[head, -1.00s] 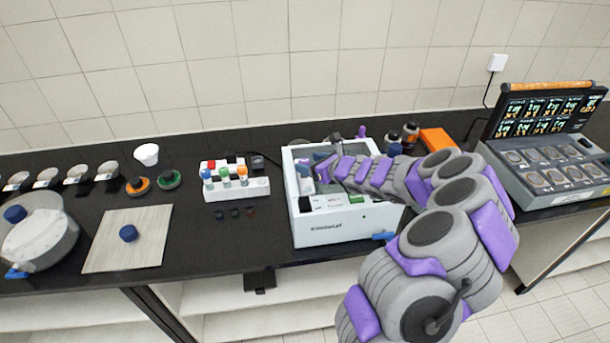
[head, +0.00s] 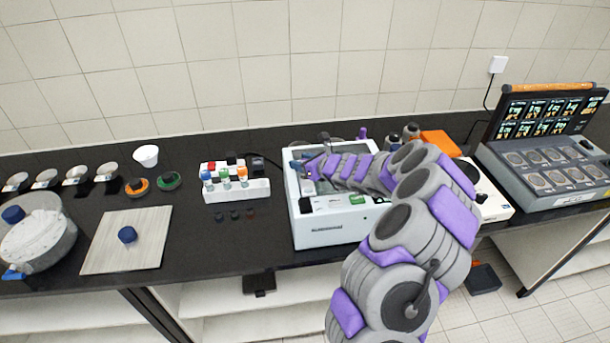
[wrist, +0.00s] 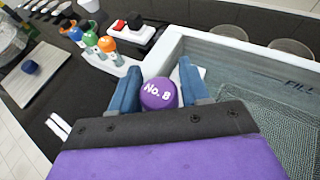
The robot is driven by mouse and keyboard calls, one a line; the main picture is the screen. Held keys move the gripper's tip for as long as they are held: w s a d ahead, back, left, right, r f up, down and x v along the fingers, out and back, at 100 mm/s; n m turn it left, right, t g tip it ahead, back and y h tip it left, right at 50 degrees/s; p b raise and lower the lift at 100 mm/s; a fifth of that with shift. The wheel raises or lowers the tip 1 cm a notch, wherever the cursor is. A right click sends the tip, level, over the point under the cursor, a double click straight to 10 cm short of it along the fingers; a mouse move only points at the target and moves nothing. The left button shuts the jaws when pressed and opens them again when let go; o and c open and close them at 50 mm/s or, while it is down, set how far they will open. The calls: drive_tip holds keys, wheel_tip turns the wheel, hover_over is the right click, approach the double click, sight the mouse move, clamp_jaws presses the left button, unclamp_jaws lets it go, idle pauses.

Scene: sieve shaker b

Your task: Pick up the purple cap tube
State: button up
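The purple cap (wrist: 158,93), marked "No. 8", shows from above in the wrist view, beside the white box's wall. The tube under it is hidden. My gripper (wrist: 159,66) has its two blue fingers apart, one on each side of the cap. A narrow gap seems to show at the right finger; whether the left finger touches is unclear. In the head view my gripper (head: 302,168) is over the left part of the white box (head: 328,232) and hides the cap.
A white rack (head: 236,190) with several colour-capped tubes stands left of the box; it also shows in the wrist view (wrist: 112,58). A purple item (head: 362,133) stands behind the box. The black counter between rack and box is mostly clear.

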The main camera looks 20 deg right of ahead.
drive_tip(key=c, duration=0.6)
drive_tip(key=shift+c, duration=0.2)
